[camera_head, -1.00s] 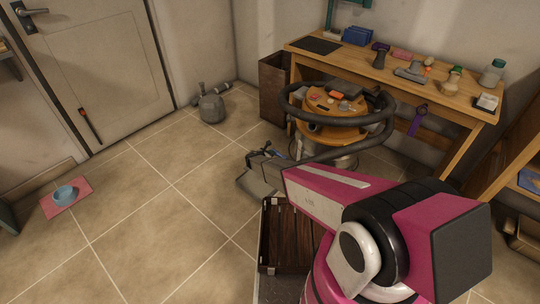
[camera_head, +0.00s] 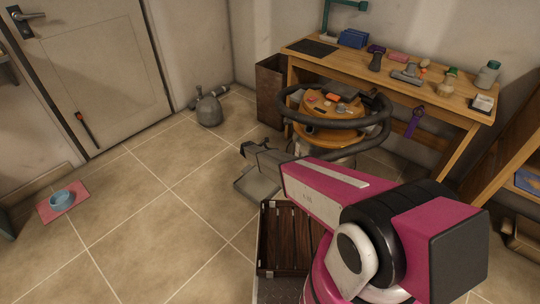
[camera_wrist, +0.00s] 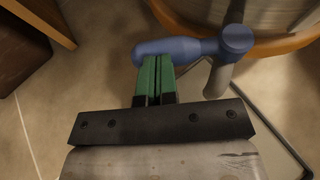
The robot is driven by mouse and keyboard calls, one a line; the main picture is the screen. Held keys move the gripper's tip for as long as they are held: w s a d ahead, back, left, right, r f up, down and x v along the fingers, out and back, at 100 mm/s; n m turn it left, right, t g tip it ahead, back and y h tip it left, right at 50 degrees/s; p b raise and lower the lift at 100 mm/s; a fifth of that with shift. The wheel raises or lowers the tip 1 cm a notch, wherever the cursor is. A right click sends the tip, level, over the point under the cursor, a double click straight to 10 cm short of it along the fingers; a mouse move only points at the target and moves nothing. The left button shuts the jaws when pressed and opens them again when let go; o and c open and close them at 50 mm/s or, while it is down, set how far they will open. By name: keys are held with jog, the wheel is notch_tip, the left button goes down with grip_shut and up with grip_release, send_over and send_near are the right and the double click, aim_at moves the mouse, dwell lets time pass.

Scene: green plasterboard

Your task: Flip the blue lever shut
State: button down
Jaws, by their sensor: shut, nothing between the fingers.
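The blue lever (camera_wrist: 190,48) shows in the wrist view as a rounded bar lying sideways, with a thicker round joint (camera_wrist: 238,40) at its right end beside a grey drum. My gripper (camera_wrist: 153,62) has green fingers that are shut together and hold nothing. The fingertips are at the near edge of the lever's left part; I cannot tell whether they touch it.
A black hose (camera_head: 372,138) loops around the vacuum. A wooden workbench (camera_head: 440,97) with tools stands behind it. A grey canister (camera_head: 208,112) stands near the door. The tiled floor to the left is mostly clear.

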jog(key=m+g, duration=0.1)
jog(key=w+d+m+g, duration=0.1)
jog(key=shift+w+d+g+h, duration=0.2)
jog(key=shift+d+g+h, duration=0.1)
jog(key=shift+g, duration=0.1)
jog(key=shift+w+d, duration=0.25)
jog(key=shift+d, duration=0.4)
jog(key=shift+w+d, duration=0.1)
jog(key=shift+d, duration=0.1)
jog(key=shift+r, duration=0.1)
jog(key=shift+a+r, duration=0.15)
jog(key=shift+a, duration=0.25)
jog(key=w+v, duration=0.1)
jog(key=v, duration=1.2)
jog(key=shift+w+a, duration=0.35)
jog(key=shift+w, duration=0.3)
